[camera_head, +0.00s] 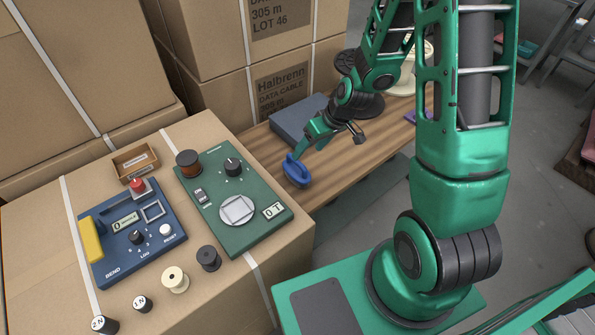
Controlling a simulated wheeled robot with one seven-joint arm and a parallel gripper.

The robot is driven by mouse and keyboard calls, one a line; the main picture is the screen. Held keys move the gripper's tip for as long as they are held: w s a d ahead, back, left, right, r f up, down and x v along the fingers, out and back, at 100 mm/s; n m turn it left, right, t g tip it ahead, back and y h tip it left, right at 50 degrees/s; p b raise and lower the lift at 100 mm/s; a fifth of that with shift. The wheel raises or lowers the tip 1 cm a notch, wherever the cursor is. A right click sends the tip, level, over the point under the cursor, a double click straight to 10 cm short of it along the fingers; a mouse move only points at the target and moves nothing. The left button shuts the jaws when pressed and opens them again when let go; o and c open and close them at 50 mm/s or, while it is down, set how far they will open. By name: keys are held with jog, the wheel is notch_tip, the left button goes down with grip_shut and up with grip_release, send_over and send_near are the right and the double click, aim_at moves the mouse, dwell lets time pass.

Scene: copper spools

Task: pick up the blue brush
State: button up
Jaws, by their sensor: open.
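The blue brush (297,173) lies on the wooden bench (345,172), near the bench's left edge beside the cardboard box. My gripper (328,144) is open, just above and to the right of the brush in the picture. One finger reaches down close to the brush's upper end. I cannot tell whether it touches the brush. Nothing shows between the fingers. The brush's bristles cannot be made out.
A front box (290,235) carries a green panel (233,205), a blue panel (135,230), a copper spool (188,163) and several small spools and weights. Stacked cartons (205,45) stand behind. A grey-blue flat case (300,118) lies behind my gripper. Bare bench extends right of the brush.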

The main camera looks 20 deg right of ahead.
aim_at(293, 165)
jog(key=shift+w+a+f, duration=0.3)
jog(key=shift+a+f, duration=0.15)
jog(key=shift+f, duration=0.25)
jog(key=x, duration=0.4)
jog(key=shift+w+a+f, duration=0.1)
jog(key=shift+w+f, duration=0.05)
jog(key=shift+f, duration=0.05)
jog(key=shift+a+x, duration=0.15)
jog(key=shift+x, duration=1.25)
jog(key=shift+a+x, duration=0.15)
jog(key=shift+x, duration=1.2)
jog(key=shift+r, duration=0.1)
jog(key=c, duration=1.2)
